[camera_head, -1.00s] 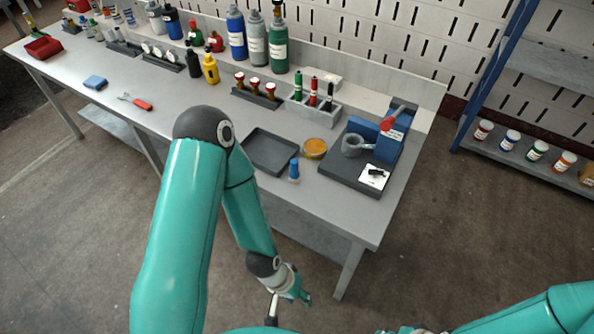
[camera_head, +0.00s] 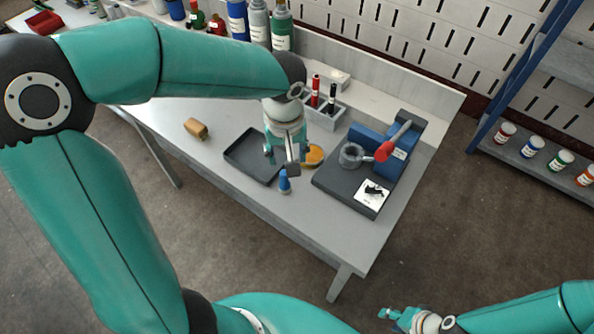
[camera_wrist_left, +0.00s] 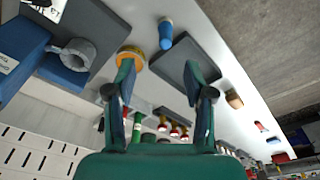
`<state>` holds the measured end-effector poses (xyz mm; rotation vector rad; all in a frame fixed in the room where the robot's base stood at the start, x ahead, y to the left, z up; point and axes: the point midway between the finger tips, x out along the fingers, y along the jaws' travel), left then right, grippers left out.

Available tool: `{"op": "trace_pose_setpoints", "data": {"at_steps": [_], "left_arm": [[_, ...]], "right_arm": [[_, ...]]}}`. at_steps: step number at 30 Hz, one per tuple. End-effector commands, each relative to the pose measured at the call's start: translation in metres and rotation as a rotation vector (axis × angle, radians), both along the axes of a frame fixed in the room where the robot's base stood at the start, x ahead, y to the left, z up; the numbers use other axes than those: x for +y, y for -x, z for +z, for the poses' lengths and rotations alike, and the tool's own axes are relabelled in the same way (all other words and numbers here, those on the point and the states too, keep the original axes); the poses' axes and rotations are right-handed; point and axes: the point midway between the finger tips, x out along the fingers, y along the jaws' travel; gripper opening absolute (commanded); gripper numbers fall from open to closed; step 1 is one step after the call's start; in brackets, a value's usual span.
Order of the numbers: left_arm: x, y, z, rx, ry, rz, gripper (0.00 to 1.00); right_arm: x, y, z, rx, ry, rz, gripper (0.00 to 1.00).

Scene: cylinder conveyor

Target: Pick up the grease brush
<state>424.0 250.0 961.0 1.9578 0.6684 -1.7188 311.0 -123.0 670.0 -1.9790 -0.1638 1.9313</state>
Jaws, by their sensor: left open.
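A small blue-handled piece (camera_head: 284,182), which may be the grease brush, is on the table beside the dark tray's near right corner. It also shows in the left wrist view (camera_wrist_left: 165,34). A shallow round tin with amber contents (camera_head: 313,155) sits behind it, also in the left wrist view (camera_wrist_left: 134,60). My left gripper (camera_head: 281,160) is open and empty above the table, near the tray, tin and blue piece. In the left wrist view its spread fingers (camera_wrist_left: 160,68) show nothing between them. My right gripper (camera_head: 388,314) is low at the front, away from the table; its opening is unclear.
The dark tray (camera_head: 238,151) lies left of the blue piece. A blue vise (camera_head: 403,147) with a red-ended handle stands right on a dark base. A brown block (camera_head: 196,129) lies left. Tall bottles (camera_head: 281,30) and a marker holder (camera_head: 325,118) line the back.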

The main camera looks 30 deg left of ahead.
Motion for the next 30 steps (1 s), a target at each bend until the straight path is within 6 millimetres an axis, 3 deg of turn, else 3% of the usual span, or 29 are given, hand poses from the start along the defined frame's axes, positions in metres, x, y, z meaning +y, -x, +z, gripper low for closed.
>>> {"op": "trace_pose_setpoints", "data": {"at_steps": [2, 5, 18, 30], "left_arm": [[0.008, 0.001, 0.010, -0.009, -0.023, 0.035, 0.53], [0.011, 0.001, 0.004, -0.007, -0.032, 0.049, 0.53], [0.016, -0.011, -0.084, -0.002, -0.030, 0.036, 0.53], [0.019, -0.016, -0.115, -0.001, -0.029, 0.034, 0.53]], "right_arm": [[0.000, 0.000, 0.000, 0.001, 0.000, 0.000, 0.40], [0.000, 0.000, 0.000, 0.001, 0.000, 0.000, 0.40], [0.000, 0.000, -0.001, 0.001, 0.000, 0.000, 0.40], [0.000, 0.000, 0.004, 0.001, 0.000, 0.000, 0.40]]}}
